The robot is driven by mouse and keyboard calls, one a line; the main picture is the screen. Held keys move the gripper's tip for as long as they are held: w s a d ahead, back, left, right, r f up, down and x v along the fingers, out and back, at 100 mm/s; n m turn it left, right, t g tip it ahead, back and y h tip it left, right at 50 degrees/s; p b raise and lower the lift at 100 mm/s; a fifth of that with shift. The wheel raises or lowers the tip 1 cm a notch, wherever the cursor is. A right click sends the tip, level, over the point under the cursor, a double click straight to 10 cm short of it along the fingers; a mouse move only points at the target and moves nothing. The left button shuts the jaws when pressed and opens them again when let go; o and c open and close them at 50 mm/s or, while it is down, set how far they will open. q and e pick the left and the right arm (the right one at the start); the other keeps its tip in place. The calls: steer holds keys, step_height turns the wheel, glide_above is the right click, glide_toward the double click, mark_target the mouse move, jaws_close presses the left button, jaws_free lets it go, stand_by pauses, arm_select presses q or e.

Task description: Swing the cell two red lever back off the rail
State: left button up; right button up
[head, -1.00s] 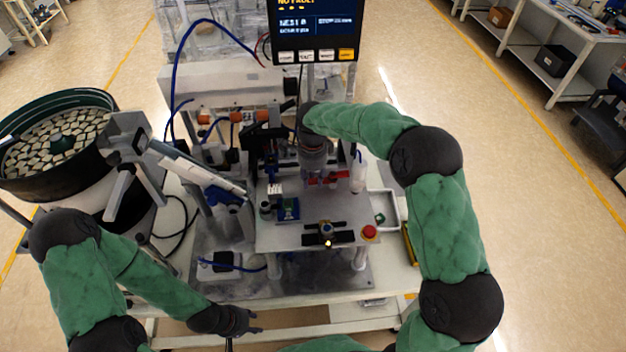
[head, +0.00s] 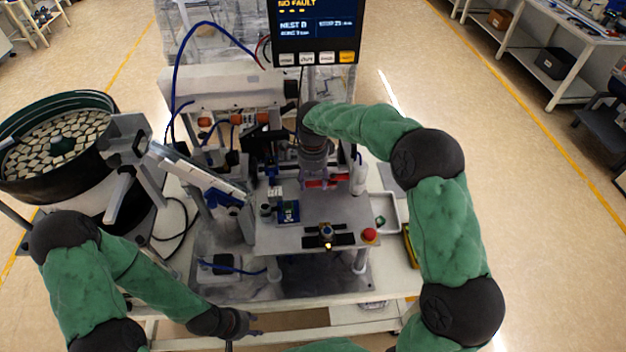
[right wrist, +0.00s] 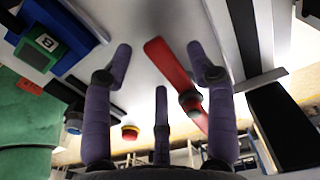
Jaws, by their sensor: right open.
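The red lever (head: 327,183) shows in the head view just below my right gripper (head: 316,174), at the back of the machine's plate. In the right wrist view the red lever (right wrist: 176,74) runs slanted between the spread purple fingers of my right gripper (right wrist: 159,62). The fingers are open; the lever lies nearer the right-hand finger, and I cannot tell whether they touch. The rail is hard to make out behind the hand and arm. My left gripper (head: 240,324) hangs low at the bench's front edge, and its fingers are too small to read.
A bowl feeder (head: 65,180) full of pale parts stands at the left. A blue block (head: 289,212) sits on the metal plate (head: 305,236). A red button (head: 369,235) is at the plate's front right. A white tray (head: 397,212) lies to the right. A screen (head: 316,30) reads NO FAULT.

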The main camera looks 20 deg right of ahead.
step_height(320, 180, up, 11)
steer(key=shift+r, duration=0.15)
stand_by(0.7)
